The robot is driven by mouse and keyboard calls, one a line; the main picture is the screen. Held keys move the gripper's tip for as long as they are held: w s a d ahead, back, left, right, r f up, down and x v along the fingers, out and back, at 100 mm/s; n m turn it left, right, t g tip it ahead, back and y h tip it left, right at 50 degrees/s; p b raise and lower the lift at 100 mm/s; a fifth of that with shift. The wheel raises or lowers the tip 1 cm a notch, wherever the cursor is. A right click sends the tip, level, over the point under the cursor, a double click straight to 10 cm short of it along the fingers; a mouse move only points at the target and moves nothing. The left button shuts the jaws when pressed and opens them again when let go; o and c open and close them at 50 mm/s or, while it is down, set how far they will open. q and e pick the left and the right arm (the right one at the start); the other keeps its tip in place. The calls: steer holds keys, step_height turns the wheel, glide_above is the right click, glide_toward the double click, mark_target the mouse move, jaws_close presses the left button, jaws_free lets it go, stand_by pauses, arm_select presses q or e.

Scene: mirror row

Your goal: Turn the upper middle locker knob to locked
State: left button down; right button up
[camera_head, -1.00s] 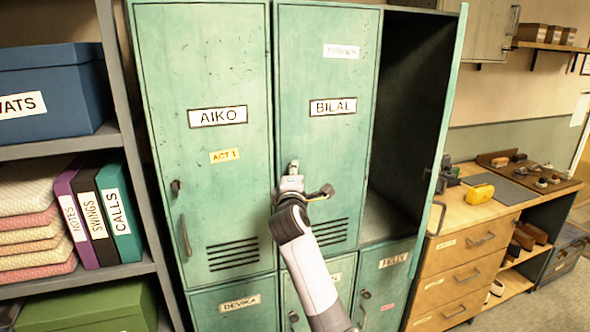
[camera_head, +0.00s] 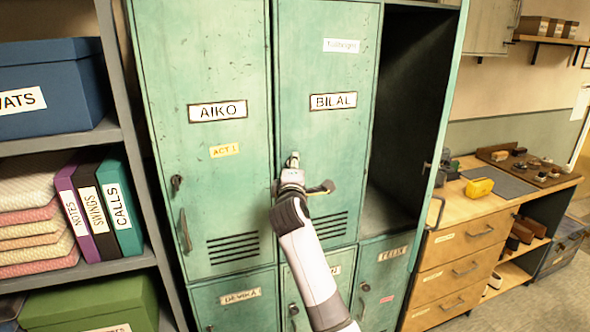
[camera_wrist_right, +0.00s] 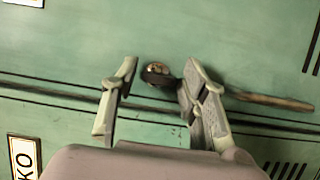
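The upper middle locker (camera_head: 325,60) is a green door labelled BILAL, and it is shut. My right gripper (camera_head: 292,160) is at the lower left of this door and covers most of its knob and handle. In the right wrist view my right gripper (camera_wrist_right: 160,72) is open, with its fingers apart on either side of the knob (camera_wrist_right: 154,71). The knob has a round metal face and a dark part reaching to the right finger. I cannot tell whether they touch. The handle (camera_wrist_right: 270,102) lies beyond the right finger. My left gripper is not in view.
The AIKO locker (camera_head: 220,60) stands left, with its own knob (camera_head: 176,183) and handle (camera_head: 185,230). An open, dark locker (camera_head: 410,110) is on the right. Shelves with boxes and binders (camera_head: 118,205) stand far left. A wooden drawer bench (camera_head: 465,242) stands right.

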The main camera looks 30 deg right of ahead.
steer(key=shift+o, duration=0.5)
steer(key=v, duration=1.2)
